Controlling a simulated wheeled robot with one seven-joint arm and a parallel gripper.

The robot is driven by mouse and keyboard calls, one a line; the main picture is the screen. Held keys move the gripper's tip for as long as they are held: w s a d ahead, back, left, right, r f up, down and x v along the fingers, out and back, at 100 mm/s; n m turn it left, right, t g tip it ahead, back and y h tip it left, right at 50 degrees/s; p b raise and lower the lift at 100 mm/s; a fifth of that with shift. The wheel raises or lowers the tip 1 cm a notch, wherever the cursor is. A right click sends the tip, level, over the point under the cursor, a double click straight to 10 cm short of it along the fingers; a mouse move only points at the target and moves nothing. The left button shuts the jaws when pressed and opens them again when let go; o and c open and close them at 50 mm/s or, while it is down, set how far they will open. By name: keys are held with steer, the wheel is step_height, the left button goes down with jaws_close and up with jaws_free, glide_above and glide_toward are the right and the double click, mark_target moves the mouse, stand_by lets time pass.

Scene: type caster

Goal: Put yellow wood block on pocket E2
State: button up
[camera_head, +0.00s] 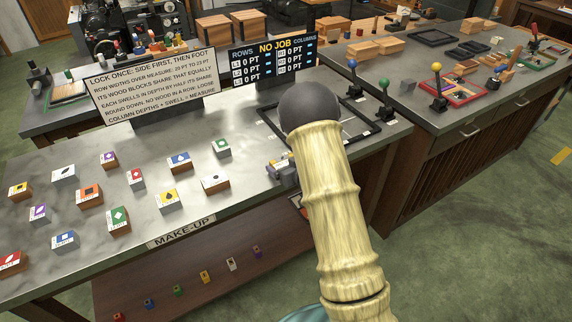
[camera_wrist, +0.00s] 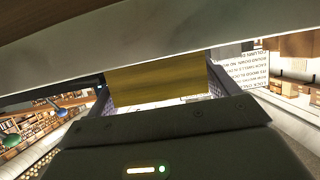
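A yellow block (camera_wrist: 158,82) spans the space between the two fingers of my gripper (camera_wrist: 157,88) in the wrist view; the fingers appear to be against its ends. In the head view my gripper (camera_head: 284,168) is at the bench's front edge, left of the dark metal frame, mostly hidden behind my arm. The block cannot be made out there. The dark frame (camera_head: 376,131) lies on the right part of the bench, partly covered by my arm. I cannot read any pocket label, so pocket E2 cannot be told.
Several white-topped blocks with coloured marks, such as a yellow one (camera_head: 168,200), stand on the make-up bench (camera_head: 75,277). An instruction sign (camera_head: 155,87) and a "NO JOB" board (camera_head: 272,62) stand behind. Small coloured pieces lie on the lower shelf (camera_head: 190,262). Blue and green-knobbed levers (camera_head: 384,98) rise by the frame.

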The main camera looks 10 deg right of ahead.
steer(key=shift+r, duration=0.1)
steer(key=shift+r, duration=0.15)
steer(key=shift+s+d, duration=0.15)
steer(key=shift+s, duration=0.15)
steer(key=b+v, duration=0.1)
steer(key=v, duration=1)
steer(key=shift+s, duration=0.2)
steer(key=shift+r, duration=0.15)
steer(key=s+a+r+m+g+h, duration=0.1)
steer(key=s+r+g+h, duration=0.1)
steer(key=s+g, duration=0.3)
steer(key=s+a+r+m+g+h, duration=0.2)
steer(key=s+g, duration=0.3)
steer(key=s, duration=0.9)
steer(key=shift+a+m, duration=0.2)
steer(key=shift+m, duration=0.1)
